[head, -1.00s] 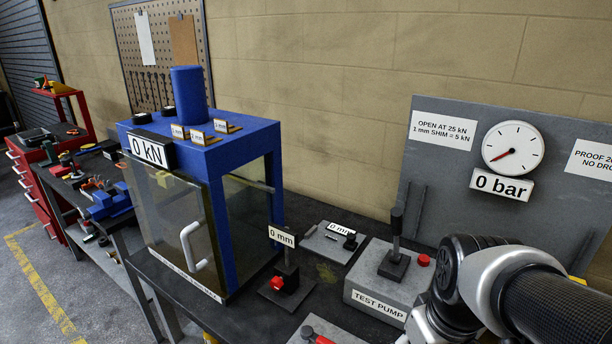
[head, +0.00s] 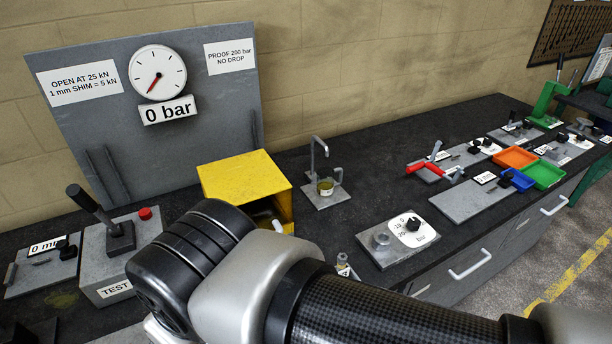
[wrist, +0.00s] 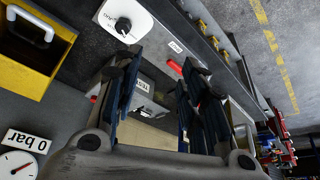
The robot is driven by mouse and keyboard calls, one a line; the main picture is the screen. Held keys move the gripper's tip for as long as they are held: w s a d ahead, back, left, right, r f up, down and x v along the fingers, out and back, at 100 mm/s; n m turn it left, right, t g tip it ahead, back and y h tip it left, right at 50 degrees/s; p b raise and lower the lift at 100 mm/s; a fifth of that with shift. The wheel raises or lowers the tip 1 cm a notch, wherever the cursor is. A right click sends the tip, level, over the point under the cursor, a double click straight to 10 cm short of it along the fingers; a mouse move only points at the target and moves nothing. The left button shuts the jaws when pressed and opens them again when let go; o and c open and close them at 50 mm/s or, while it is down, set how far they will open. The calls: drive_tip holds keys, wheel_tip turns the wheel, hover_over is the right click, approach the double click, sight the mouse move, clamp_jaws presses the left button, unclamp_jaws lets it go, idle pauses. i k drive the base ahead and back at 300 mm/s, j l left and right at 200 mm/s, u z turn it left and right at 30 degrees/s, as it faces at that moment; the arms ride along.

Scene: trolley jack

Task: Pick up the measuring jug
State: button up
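A small clear vessel with yellowish liquid (head: 326,187) stands under a bent metal spout (head: 318,150) on a grey plate; it looks like the measuring jug. It is upright, right of the yellow box. I cannot make it out in the wrist view. My gripper (wrist: 158,90) shows in the wrist view with its two dark fingers apart, and nothing is clearly held between them. In the head view my arm crosses the foreground and my gripper is out of sight.
The open yellow box (head: 243,178) stands left of the spout. A plate with a dial and black knob (head: 412,228) lies to the right. A small bottle (head: 343,266) stands close behind my arm. The test pump (head: 125,245) is at left. Bare bench lies right of the spout.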

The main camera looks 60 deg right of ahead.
sight(325, 175)
drive_tip(key=z, duration=2.1)
drive_tip(key=i+l, duration=0.2)
drive_tip(key=l, duration=0.15)
drive_tip(key=i+l+u, duration=0.1)
drive_tip(key=l, duration=0.25)
drive_tip(key=i+l, duration=0.25)
drive_tip(key=l, duration=0.15)
drive_tip(key=i+l+u, duration=0.1)
drive_tip(key=l, duration=0.25)
drive_tip(key=i+u, duration=0.1)
drive_tip(key=u, duration=1.25)
